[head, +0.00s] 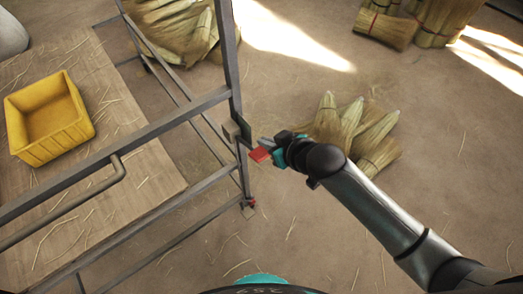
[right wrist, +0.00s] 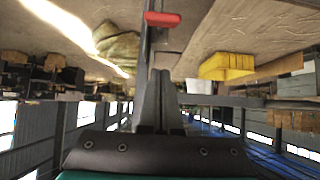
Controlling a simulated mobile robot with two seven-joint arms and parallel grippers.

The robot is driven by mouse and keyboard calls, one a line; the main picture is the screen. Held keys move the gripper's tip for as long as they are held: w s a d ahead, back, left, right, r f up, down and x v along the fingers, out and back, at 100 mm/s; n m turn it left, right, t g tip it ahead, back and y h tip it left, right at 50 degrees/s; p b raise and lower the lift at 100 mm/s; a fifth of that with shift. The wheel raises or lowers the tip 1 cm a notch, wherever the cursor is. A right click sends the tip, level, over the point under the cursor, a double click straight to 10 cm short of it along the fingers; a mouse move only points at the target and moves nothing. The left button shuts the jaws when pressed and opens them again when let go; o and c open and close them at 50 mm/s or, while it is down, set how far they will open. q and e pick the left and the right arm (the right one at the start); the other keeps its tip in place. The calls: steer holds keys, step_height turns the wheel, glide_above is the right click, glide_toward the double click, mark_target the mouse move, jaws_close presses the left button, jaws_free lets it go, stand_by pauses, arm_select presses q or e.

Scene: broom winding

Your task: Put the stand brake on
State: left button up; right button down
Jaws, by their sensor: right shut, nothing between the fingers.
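The stand (head: 232,60) is a grey metal frame on the left of the head view. A red brake lever (head: 260,155) sticks out on the right side of its near upright. It also shows as a red bar (right wrist: 162,18) at the top of the right wrist view. My right gripper (head: 268,145) is shut and empty, its fingertips right by the red lever and the upright. Whether they touch is unclear. In the right wrist view the closed fingers (right wrist: 160,78) point at the post, below the red bar. My left gripper is not in view.
A yellow crate (head: 48,118) sits on a straw-strewn wooden board (head: 140,165) behind the frame's bars. Straw bundles (head: 355,130) lie on the floor beyond my right arm, with more at the back. A small red part (head: 252,202) is at the upright's foot. Floor at right is clear.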

mark_target(261, 155)
steer(key=b+x, duration=0.1)
steer(key=x, duration=0.4)
steer(key=f, duration=0.1)
steer(key=s+f, duration=0.1)
steer(key=shift+d+f, duration=0.25)
steer(key=shift+d, duration=0.15)
steer(key=shift+s+d+f, duration=0.15)
steer(key=shift+s+f, duration=0.1)
steer(key=shift+f, duration=0.25)
steer(key=shift+f+b, duration=0.1)
steer(key=shift+b, duration=0.3)
